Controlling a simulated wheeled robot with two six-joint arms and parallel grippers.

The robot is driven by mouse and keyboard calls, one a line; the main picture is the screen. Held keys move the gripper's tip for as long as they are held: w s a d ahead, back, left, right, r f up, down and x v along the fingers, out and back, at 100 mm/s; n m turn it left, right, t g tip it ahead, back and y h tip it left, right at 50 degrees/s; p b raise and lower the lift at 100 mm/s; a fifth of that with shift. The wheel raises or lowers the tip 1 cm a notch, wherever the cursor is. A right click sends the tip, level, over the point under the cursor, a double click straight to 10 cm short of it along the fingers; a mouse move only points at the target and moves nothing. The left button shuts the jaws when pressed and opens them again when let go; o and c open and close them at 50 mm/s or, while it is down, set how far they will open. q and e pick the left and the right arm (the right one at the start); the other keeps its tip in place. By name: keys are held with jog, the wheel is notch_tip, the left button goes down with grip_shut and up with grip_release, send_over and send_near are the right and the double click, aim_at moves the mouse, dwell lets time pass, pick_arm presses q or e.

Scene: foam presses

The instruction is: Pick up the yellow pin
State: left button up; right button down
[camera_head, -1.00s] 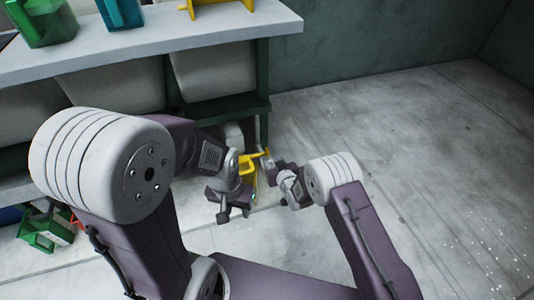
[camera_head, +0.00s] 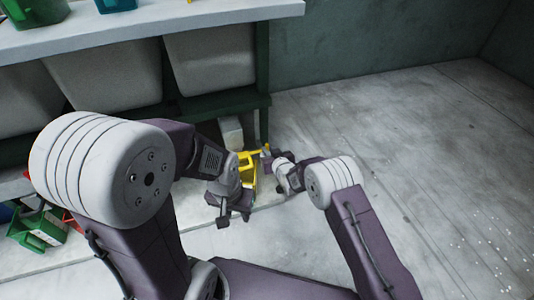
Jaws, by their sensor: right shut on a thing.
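The yellow pin (camera_head: 246,163) is a bright yellow piece with a frame-like shape, low beside the shelf's right end. My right gripper (camera_head: 267,157) is at the pin's right side, shut on it. The pin's lower part is partly hidden behind my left gripper. My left gripper (camera_head: 235,211) is lower and nearer, in front of the pin, with its fingers apart and nothing seen between them.
A shelf unit (camera_head: 215,22) with pale bins (camera_head: 212,60) stands behind, its green leg close to the pin. A green container (camera_head: 38,230) is at lower left. The floor (camera_head: 430,150) at right is clear.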

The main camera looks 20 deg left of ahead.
jog(key=shift+r, duration=0.15)
jog(key=s+d+r+p, duration=0.3)
jog(key=s+d+r, duration=0.5)
jog(key=r, duration=0.2)
jog(key=shift+s+d+r, duration=0.15)
jog(key=shift+r, duration=0.2)
